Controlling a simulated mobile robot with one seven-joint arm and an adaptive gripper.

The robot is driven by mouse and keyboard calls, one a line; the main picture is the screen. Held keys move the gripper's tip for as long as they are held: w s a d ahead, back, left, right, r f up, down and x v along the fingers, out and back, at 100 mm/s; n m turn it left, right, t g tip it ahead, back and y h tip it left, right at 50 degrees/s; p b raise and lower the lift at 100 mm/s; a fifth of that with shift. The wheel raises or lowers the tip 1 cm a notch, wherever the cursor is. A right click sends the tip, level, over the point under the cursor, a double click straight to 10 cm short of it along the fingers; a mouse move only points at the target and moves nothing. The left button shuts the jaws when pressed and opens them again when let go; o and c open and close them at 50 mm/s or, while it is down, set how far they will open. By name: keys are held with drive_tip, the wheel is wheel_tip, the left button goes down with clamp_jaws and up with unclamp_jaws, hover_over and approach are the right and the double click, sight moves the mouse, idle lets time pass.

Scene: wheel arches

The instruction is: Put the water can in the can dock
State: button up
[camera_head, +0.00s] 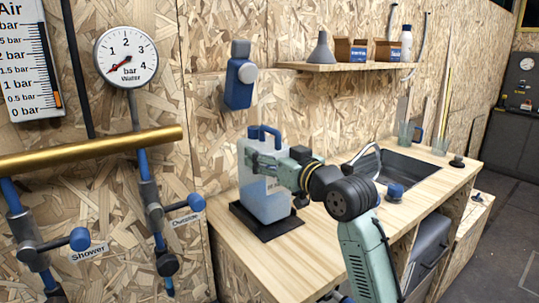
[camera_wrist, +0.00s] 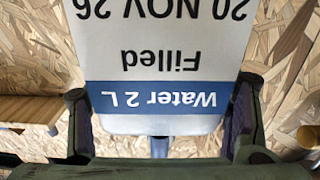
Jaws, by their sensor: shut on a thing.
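The water can (camera_head: 258,203) is a pale, translucent can with a blue handle on top. It stands upright over the black can dock (camera_head: 283,229) on the wooden counter. Its bottom meets the dock's outline in the head view, but I cannot tell whether it is fully seated. My gripper (camera_head: 264,164) is shut on the upper part of the can from the right. In the wrist view my gripper (camera_wrist: 160,118) has a finger on each side of the can (camera_wrist: 165,60), whose upside-down label reads "Water 2 L", "Filled", "20 NOV 26". The can's far side is hidden.
A sink (camera_head: 408,167) lies to the right in the counter, with a blue-topped knob (camera_head: 395,191) near it. A shelf (camera_head: 350,66) with a funnel, boxes and a bottle hangs above. A blue wall device (camera_head: 240,80) is above the can. A brass pipe (camera_head: 90,150) runs at left.

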drive_tip(key=shift+f, duration=0.3)
drive_tip(key=shift+f, duration=0.2)
drive_tip(key=o, duration=2)
drive_tip(key=shift+o, duration=0.2)
drive_tip(key=b+v, duration=0.3)
drive_tip(key=v, duration=0.9)
